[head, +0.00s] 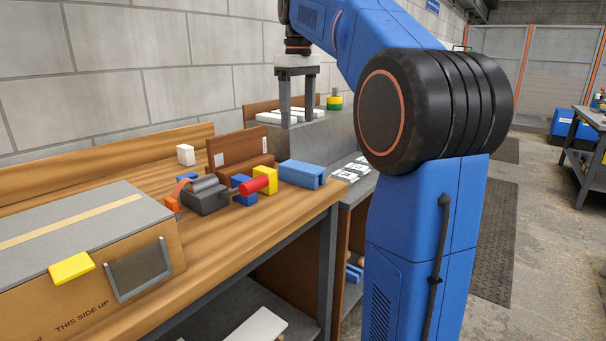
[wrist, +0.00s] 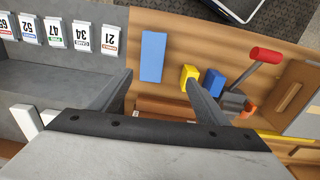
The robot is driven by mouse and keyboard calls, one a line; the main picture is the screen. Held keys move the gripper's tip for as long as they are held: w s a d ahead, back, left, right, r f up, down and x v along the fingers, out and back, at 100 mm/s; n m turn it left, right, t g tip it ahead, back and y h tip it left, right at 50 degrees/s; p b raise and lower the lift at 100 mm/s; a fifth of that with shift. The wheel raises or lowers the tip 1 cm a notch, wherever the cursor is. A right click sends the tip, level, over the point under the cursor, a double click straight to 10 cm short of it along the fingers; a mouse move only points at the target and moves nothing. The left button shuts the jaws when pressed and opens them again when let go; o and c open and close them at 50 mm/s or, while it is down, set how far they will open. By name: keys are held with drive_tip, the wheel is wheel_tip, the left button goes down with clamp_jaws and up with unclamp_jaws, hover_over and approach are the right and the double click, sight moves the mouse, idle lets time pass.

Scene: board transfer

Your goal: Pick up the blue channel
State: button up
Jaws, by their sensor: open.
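The blue channel (head: 302,174) lies on the wooden bench near its right front corner, just right of a yellow block. In the wrist view the blue channel (wrist: 153,57) shows as a long flat blue shape beyond and between my fingertips, clear of both. My gripper (head: 297,124) is open and empty. In the head view it points down, above and behind the channel, over the grey surface at the back. Its two fingers show spread wide in the wrist view (wrist: 158,77).
The yellow block (head: 264,179), a blue block (head: 243,190) and a red-handled tool (head: 252,187) stand left of the channel. A wooden upright (head: 238,146) is behind them. A cardboard box (head: 95,270) fills the bench's left. Numbered cards (wrist: 81,36) lie on the adjoining grey surface.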

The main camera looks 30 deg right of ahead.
drive_tip(key=w+d+r, duration=0.1)
drive_tip(key=w+d, duration=0.1)
approach(302, 166)
drive_tip(key=f, duration=0.2)
drive_tip(key=w+f, duration=0.1)
drive_tip(key=f, duration=0.2)
drive_tip(key=shift+w+d+f, duration=0.1)
drive_tip(key=shift+w+d, duration=0.05)
drive_tip(key=shift+d, duration=0.05)
drive_tip(key=shift+s+f, duration=0.15)
drive_tip(key=shift+f, duration=1.1)
drive_tip(key=shift+s+f, duration=0.2)
drive_tip(key=shift+f, duration=1.1)
drive_tip(key=c, duration=1.1)
